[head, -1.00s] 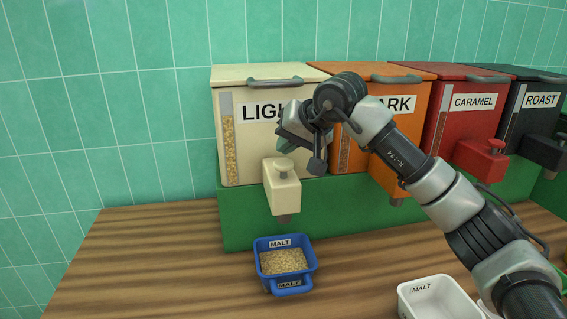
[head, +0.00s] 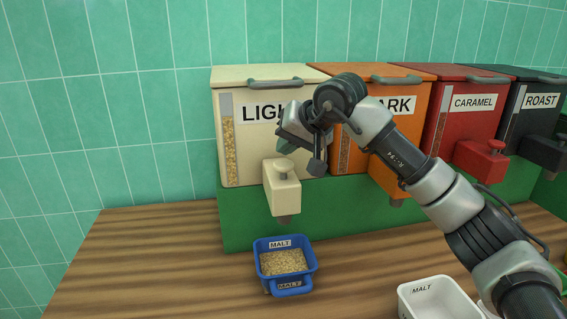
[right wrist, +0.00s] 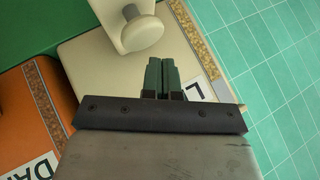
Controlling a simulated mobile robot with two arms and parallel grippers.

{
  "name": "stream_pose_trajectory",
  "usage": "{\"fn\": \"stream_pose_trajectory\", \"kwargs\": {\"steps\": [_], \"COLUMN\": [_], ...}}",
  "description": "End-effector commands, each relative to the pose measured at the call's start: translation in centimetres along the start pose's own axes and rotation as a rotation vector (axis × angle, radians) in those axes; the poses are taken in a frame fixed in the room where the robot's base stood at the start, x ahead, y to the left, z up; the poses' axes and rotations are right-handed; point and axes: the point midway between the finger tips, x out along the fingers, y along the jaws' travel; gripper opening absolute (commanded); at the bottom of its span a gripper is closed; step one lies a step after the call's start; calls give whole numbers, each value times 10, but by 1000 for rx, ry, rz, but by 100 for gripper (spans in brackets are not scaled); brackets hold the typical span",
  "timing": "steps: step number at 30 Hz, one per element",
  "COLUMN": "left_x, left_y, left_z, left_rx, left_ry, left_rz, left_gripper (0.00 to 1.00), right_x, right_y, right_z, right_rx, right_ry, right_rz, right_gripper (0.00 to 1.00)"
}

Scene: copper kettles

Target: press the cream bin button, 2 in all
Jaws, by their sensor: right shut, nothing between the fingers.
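The cream bin (head: 245,150) marked LIGHT stands at the left of a row of bins. Its button (head: 283,168) is a round knob on top of the cream spout block. The button also shows in the right wrist view (right wrist: 141,32), beyond my fingertips. My right gripper (head: 286,146) is shut and empty, just above the button and apart from it; its fingers also show in the right wrist view (right wrist: 160,74). A blue tub (head: 284,262) marked MALT holds grain on the counter below the spout. My left gripper is not in view.
An orange bin (head: 408,75), a red bin (head: 470,125) and a black bin (head: 540,125) stand to the right on a green stand (head: 240,222). A white tub (head: 440,295) marked MALT sits at the front right. The wooden counter (head: 140,260) is clear at left.

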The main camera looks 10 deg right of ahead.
Motion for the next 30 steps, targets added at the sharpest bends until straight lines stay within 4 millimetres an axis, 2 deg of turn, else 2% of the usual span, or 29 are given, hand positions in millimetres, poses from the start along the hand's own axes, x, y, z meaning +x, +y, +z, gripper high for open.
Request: {"fn": "stream_pose_trajectory", "kwargs": {"steps": [30], "left_x": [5], "left_y": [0], "left_z": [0], "left_rx": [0], "left_ry": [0], "left_rz": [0], "left_gripper": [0], "right_x": [6], "right_y": [4], "right_z": [4], "right_rx": [0], "right_ry": [0], "right_rz": [0], "right_gripper": [0]}}
